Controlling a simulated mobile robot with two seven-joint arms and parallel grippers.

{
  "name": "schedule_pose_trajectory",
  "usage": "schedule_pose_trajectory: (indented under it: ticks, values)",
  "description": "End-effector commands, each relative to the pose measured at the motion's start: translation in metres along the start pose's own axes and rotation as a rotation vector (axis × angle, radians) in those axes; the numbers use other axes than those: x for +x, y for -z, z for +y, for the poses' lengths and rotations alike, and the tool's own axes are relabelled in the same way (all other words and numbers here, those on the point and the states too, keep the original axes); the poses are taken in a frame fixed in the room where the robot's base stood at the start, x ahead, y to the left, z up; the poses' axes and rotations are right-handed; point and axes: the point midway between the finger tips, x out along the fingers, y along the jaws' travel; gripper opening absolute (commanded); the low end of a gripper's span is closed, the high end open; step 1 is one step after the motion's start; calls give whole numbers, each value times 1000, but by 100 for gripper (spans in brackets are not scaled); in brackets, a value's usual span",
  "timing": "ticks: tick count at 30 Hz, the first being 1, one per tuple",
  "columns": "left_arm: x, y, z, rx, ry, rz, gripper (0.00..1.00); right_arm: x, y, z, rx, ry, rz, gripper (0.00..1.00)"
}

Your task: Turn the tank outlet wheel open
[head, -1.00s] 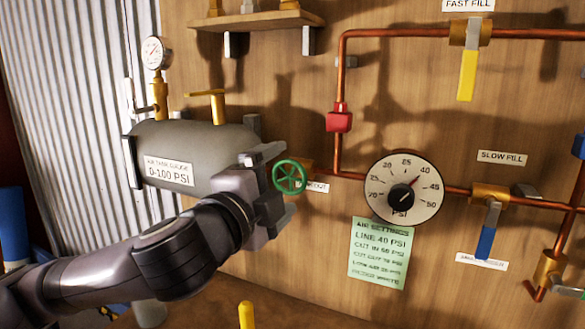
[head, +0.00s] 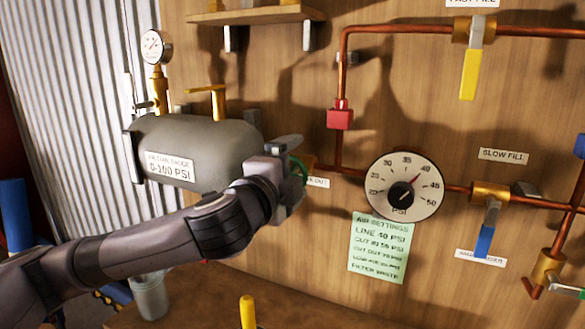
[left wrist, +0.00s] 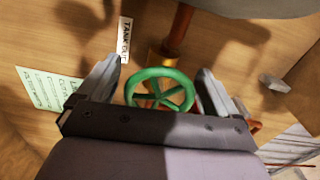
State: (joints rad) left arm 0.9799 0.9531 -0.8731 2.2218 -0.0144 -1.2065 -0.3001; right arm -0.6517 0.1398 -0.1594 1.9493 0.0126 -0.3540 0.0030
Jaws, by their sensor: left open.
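The tank outlet wheel (left wrist: 160,90) is a green spoked handwheel on a brass fitting, beside a label reading TANK OUT (left wrist: 125,40). In the left wrist view it sits between the two open fingers of my left gripper (left wrist: 160,88), with a gap visible on each side. In the head view my left gripper (head: 288,165) is in front of the wheel and hides most of it; only a green edge of the wheel (head: 304,170) shows. My right gripper is not in view.
The grey tank (head: 200,135) with its gauge (head: 153,46) is just left of my gripper. A pressure dial (head: 405,190) and green settings card (head: 378,248) are to the right. Copper pipe (head: 450,188) runs along the wooden panel. A yellow post (head: 247,312) stands below.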

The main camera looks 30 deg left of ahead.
Motion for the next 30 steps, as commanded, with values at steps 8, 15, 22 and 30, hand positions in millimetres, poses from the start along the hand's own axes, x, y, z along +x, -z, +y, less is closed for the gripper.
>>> schedule_pose_trajectory:
  ticks: [8, 15, 22, 30]
  values:
    - [0, 0, 0, 0, 0, 0, 61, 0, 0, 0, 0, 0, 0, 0]
    - [0, 0, 1, -12, -1, 0, 41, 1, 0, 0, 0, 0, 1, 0]
    - [0, 1, 2, -123, -2, 1, 41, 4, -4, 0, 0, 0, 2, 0]
    - [0, 0, 0, -137, 0, 0, 41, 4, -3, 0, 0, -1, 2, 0]
